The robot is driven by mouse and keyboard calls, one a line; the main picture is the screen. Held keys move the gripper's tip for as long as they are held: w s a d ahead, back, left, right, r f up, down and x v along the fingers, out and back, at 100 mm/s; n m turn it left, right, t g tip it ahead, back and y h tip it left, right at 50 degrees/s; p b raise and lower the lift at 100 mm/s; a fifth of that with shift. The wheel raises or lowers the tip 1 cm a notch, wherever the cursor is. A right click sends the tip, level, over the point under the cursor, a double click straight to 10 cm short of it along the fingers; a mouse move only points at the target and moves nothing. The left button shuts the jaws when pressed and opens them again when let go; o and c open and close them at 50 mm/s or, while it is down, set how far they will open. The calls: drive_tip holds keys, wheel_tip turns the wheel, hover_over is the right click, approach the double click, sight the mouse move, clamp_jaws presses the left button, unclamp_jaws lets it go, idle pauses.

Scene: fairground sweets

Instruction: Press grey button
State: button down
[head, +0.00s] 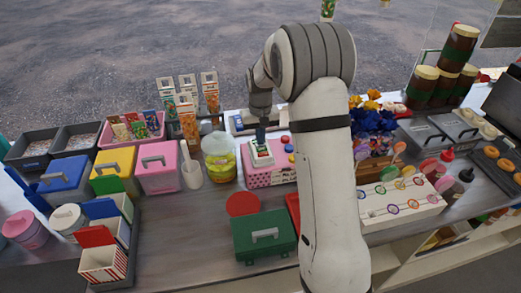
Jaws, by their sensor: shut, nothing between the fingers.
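No grey button can be made out; the view is small and the gripper covers part of the device.
A jar of yellow sweets (219,158) stands left of the device, with a green-lidded box (264,236) in front. Blue flowers (373,122) and a white lollipop stand (402,205) are to the right. Pink, yellow and blue lidded tubs crowd the left; little counter is free.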

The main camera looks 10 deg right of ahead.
wheel_tip(320, 180, up, 8)
drive_tip(key=p, duration=0.4)
drive_tip(key=shift+f, duration=0.25)
drive_tip(key=shift+r, duration=0.1)
drive_tip(key=s+r+t, duration=0.1)
drive_tip(key=s+r, duration=0.2)
drive_tip(key=s, duration=0.7)
drive_tip(key=s+r+t+b, duration=0.1)
drive_tip(key=s+r, duration=0.2)
drive_tip(key=s, duration=0.8)
drive_tip(key=s+r+t+b, duration=0.1)
drive_tip(key=s+r, duration=0.2)
drive_tip(key=s, duration=0.8)
drive_tip(key=shift+s, duration=0.15)
drive_tip(key=shift+a, duration=0.1)
